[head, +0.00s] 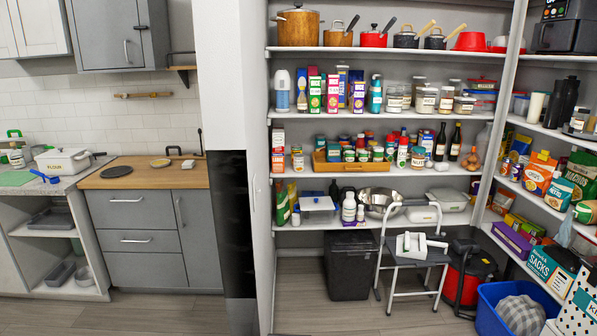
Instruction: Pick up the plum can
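No can that I can make out as the plum can shows in the head view; labels are too small to read. Several small cans and jars (348,154) stand in and around a wooden tray (328,167) on the middle pantry shelf. More small containers (516,171) stand on the right-hand shelf. Neither of my grippers is in view.
A step stool (414,258) with a dustpan on it stands before the shelves. A wood-topped counter (148,175) is at left. The middle floor is clear.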

